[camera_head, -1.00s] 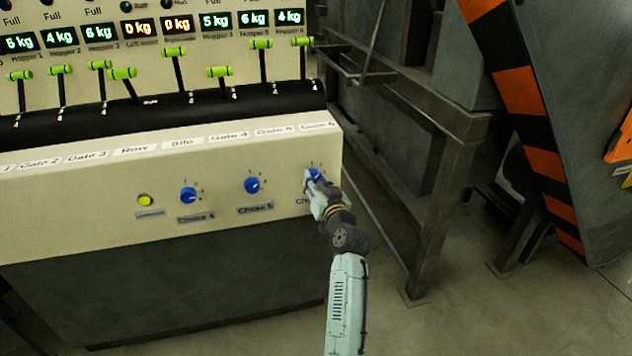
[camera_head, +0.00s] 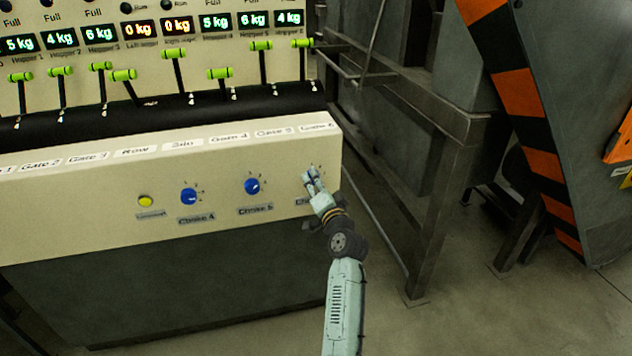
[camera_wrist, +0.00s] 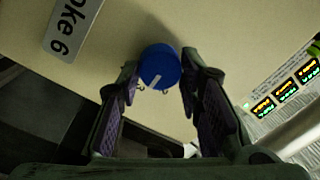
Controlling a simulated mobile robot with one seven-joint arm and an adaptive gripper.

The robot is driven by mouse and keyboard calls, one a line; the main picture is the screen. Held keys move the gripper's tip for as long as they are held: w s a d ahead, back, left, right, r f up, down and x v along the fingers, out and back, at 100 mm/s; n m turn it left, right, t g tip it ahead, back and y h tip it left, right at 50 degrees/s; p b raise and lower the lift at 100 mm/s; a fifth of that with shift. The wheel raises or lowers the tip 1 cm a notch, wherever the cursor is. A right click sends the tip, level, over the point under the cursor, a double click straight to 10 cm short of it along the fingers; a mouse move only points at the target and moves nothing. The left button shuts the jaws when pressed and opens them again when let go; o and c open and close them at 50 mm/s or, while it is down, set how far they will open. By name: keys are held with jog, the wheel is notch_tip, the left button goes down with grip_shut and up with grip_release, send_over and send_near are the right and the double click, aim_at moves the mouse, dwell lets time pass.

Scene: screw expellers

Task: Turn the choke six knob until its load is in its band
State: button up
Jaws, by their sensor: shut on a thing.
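The choke six knob (camera_wrist: 159,66) is a round blue knob with a white pointer mark, on the cream panel face. In the wrist view it sits between my two fingertips, beside its "Choke 6" label (camera_wrist: 72,28). My gripper (camera_wrist: 160,78) is shut on this knob, one finger on either side. In the head view my gripper (camera_head: 312,180) is at the right end of the panel and covers the knob. The scale marks around the knob are mostly hidden. The small displays (camera_wrist: 285,90) in the wrist view are too small to read.
Two more blue knobs, choke 4 (camera_head: 188,196) and choke 5 (camera_head: 252,186), and a yellow button (camera_head: 145,201) are on the panel to the left. Green-handled levers (camera_head: 219,72) and hopper displays (camera_head: 214,20) are above. A metal frame (camera_head: 440,190) stands to the right.

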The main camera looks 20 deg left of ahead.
jog(key=shift+m, duration=0.4)
jog(key=o, duration=1.2)
jog(key=shift+c, duration=0.2)
jog(key=v, duration=1.2)
jog(key=shift+f, duration=0.15)
